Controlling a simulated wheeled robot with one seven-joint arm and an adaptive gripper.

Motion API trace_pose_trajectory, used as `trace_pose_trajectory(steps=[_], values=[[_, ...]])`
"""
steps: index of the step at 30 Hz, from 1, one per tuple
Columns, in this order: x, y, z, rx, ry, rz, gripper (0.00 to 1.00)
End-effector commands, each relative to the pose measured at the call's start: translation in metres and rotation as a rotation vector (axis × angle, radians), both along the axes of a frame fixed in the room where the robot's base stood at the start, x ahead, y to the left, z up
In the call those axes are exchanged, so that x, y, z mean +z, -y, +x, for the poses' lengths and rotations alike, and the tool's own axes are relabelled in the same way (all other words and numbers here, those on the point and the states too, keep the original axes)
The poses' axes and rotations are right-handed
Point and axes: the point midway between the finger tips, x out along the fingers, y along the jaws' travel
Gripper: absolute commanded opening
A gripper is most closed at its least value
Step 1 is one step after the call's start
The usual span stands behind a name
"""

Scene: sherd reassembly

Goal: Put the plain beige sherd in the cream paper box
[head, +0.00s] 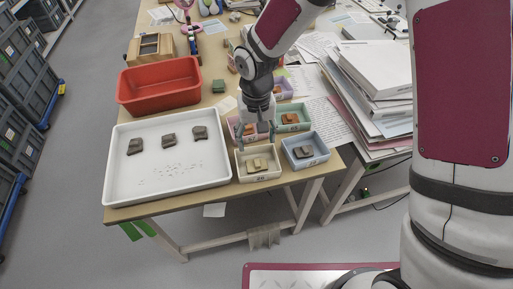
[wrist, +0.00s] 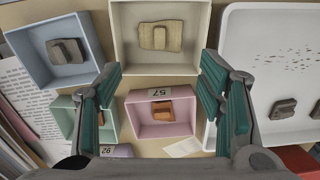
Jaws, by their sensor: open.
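The cream paper box (head: 270,177) stands at the table's front edge, right of the white tray. It also shows at the top of the wrist view (wrist: 121,50). Beige sherd material (head: 257,163) lies inside it; in the wrist view it looks like a small piece resting against or on a larger beige piece (wrist: 160,36). I cannot tell which is the plain one. My gripper (head: 256,130) is open with nothing between its fingers (wrist: 162,80). It hangs over the pink box (wrist: 185,129), behind the cream box, and is apart from the beige pieces.
A blue box (head: 321,160), a green box (head: 304,121) and a lilac box (head: 286,86) stand close by, the first two holding sherds. The white tray (head: 115,185) holds three dark sherds and small crumbs. A red bin (head: 160,88) stands behind it; paper stacks lie right.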

Motion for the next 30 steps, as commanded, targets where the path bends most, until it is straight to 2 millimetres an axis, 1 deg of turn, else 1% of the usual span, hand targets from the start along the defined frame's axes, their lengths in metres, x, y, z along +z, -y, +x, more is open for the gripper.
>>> trace_pose_trajectory(steps=[1, 5, 9, 14, 17, 20, 23, 24, 26, 27, 30], values=[[0.008, 0.000, 0.001, -0.002, 0.003, 0.002, 0.62], [0.021, 0.000, 0.001, 0.000, 0.002, 0.001, 0.62], [0.025, 0.000, 0.000, -0.001, 0.000, 0.001, 0.62], [0.026, 0.000, 0.000, -0.001, 0.000, 0.000, 0.62], [0.035, 0.006, 0.000, -0.004, 0.010, -0.005, 0.62], [0.057, 0.023, -0.002, -0.012, 0.035, -0.019, 0.62], [0.091, 0.049, -0.009, -0.028, 0.069, -0.041, 0.62], [0.106, 0.061, -0.014, -0.036, 0.083, -0.049, 0.62], [0.127, 0.078, -0.023, -0.049, 0.104, -0.060, 0.62], [0.139, 0.089, -0.030, -0.058, 0.114, -0.066, 0.62], [0.169, 0.116, -0.050, -0.083, 0.144, -0.076, 0.62]])
